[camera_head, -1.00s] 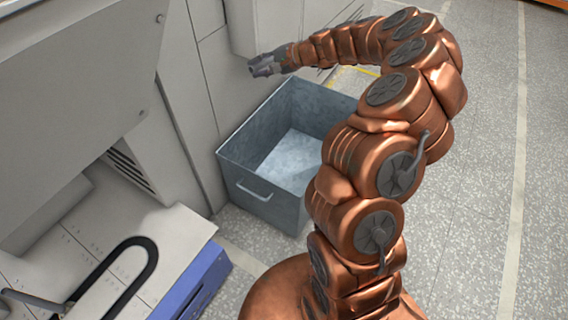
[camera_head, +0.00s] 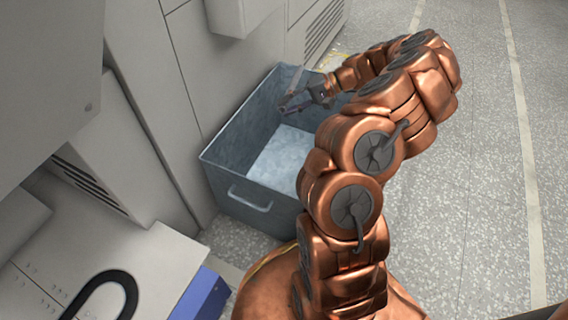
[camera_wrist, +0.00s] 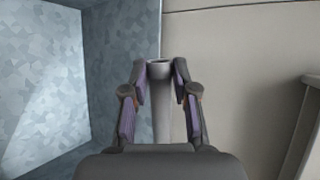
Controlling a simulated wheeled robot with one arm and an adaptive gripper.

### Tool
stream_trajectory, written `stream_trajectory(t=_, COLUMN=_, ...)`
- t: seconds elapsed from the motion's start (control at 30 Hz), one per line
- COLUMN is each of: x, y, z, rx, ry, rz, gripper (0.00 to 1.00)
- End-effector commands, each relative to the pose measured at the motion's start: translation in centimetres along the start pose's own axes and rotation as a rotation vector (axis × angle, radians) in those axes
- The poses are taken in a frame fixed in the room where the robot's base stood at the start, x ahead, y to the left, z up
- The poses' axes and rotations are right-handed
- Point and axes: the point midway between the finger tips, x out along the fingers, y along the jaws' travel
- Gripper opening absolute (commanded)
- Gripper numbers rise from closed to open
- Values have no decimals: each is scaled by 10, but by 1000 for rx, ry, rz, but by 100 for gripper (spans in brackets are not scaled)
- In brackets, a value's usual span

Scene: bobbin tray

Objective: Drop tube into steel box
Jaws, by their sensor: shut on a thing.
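The steel box (camera_head: 222,170) is an open grey metal bin with a handle on its front wall, standing on the floor in the head view. Its inside is partly hidden by my arm. My gripper (camera_head: 284,108) appears over the box opening in the head view. In the wrist view my gripper (camera_wrist: 160,85) is shut on a grey hollow tube (camera_wrist: 159,105), with the purple-padded fingers on both sides of it. The tube's open end faces up in that view. The box's metal wall (camera_wrist: 112,60) shows at the left of the wrist view.
A pale machine cabinet (camera_head: 160,80) stands along the box's left and back. A white and blue unit (camera_head: 150,260) with a black loop handle is at the front left. Speckled floor (camera_head: 485,170) lies open to the right.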

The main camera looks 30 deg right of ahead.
Motion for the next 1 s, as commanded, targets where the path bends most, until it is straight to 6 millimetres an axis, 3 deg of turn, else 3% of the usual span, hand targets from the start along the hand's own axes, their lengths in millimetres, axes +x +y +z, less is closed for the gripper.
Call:
stream_trajectory(t=0.5, x=24, y=44, z=-10, rx=2, ry=2, rz=1, gripper=0)
stream_trajectory(t=0.9, x=26, y=48, z=-11, rx=1, ry=2, rz=1, gripper=0)
stream_trajectory(t=0.93, x=26, y=48, z=-11, rx=1, ry=2, rz=1, gripper=30)
stream_trajectory(t=1.0, x=26, y=48, z=-11, rx=1, ry=2, rz=1, gripper=37)
